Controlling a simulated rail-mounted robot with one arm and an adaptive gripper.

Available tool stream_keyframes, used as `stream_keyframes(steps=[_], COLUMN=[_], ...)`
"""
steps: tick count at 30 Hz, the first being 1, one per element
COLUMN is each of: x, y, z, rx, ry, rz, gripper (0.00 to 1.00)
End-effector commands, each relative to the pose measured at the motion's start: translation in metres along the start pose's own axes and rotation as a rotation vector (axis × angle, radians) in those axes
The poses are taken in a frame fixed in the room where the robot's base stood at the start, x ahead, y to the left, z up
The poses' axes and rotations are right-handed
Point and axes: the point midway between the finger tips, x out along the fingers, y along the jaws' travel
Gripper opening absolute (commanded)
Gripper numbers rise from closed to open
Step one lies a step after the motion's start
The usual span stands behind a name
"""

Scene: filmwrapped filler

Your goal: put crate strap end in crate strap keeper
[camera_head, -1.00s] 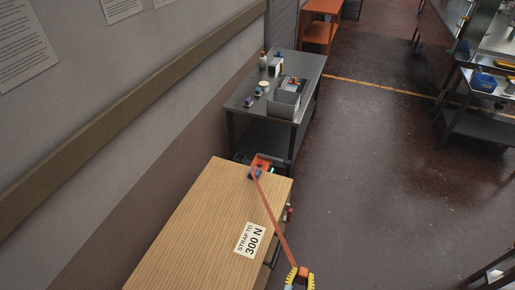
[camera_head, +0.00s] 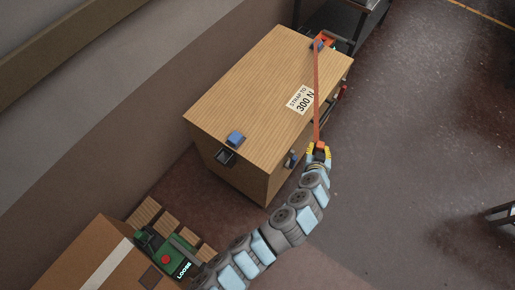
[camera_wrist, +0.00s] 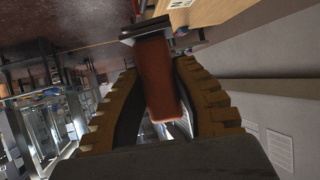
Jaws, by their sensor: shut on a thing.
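The wooden crate (camera_head: 250,85) stands by the wall with a "STRAP TO 300 N" label (camera_head: 301,100) on top. An orange strap (camera_head: 316,90) runs straight from a red and blue fitting (camera_head: 321,42) at the far end to my gripper (camera_head: 319,151). My gripper, with yellow ridged fingers, is shut on the strap end, beside the crate's right edge. In the wrist view the strap end (camera_wrist: 160,75) is a red-orange block with a dark tip between the fingers. A blue and dark fitting (camera_head: 292,158) sits at the near right side; I cannot tell if it is the keeper.
Another blue piece (camera_head: 236,138) lies on the crate's near left edge, above a dark bracket (camera_head: 226,157).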

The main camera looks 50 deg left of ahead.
Motion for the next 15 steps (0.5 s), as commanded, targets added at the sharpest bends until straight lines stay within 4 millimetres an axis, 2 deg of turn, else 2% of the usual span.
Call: stream_keyframes(steps=[1, 6, 15], x=[0.02, 0.064, 0.114], y=[-0.013, -0.065, -0.152], z=[0.005, 0.004, 0.006], rx=[-0.027, -0.122, -0.288], ry=[0.004, 0.004, 0.005], rz=[-0.048, -0.221, -0.518], gripper=[0.0, 0.0, 0.0])
